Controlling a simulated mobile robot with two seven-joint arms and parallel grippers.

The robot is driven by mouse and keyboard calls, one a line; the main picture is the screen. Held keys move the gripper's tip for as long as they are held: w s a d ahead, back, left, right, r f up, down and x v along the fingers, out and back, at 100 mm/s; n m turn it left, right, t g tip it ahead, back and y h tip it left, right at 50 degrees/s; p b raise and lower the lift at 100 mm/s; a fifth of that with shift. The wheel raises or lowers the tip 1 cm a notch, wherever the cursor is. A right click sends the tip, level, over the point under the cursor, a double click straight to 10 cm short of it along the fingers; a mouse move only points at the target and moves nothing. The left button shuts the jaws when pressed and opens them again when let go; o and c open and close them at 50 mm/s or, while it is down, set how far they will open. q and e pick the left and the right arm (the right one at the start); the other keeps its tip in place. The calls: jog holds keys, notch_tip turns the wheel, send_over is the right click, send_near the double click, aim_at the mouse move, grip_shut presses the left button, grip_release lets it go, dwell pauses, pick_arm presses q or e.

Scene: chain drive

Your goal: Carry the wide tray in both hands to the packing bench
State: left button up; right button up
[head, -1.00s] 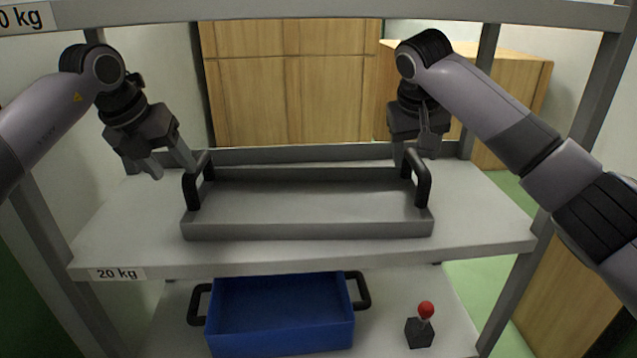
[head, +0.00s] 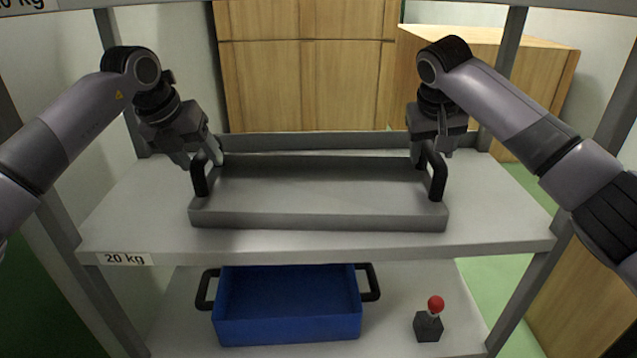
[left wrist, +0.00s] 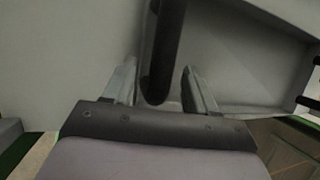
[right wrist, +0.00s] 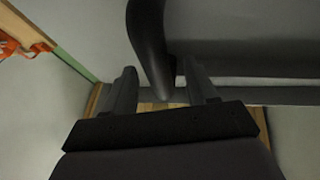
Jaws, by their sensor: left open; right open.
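The wide grey tray (head: 320,216) rests on the upper shelf, with a black handle at each end. My left gripper (head: 202,162) is open at the tray's left handle (head: 199,178). In the left wrist view the handle (left wrist: 165,50) stands between the open fingers (left wrist: 160,88), with gaps beside it. My right gripper (head: 431,156) is open at the right handle (head: 438,176). In the right wrist view that handle (right wrist: 148,40) reaches between the open fingers (right wrist: 160,85). The packing bench cannot be made out for certain.
The upper shelf (head: 120,215) carries a "20 kg" label on its front edge. A blue bin (head: 288,328) with black handles and a dark box with a red-knobbed lever (head: 429,322) are on the lower shelf. Rack posts (head: 122,85) flank the tray. Wooden boxes (head: 305,80) stand behind.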

pick_arm(q)
jog(key=shift+x, duration=1.75)
pick_arm(e)
jog(key=shift+x, duration=1.75)
pick_arm(q)
grip_shut()
pick_arm(e)
grip_shut()
jog(key=shift+r, duration=0.1)
pick_arm(q)
jog(key=shift+r, duration=0.2)
pick_arm(e)
jog(key=shift+r, duration=0.1)
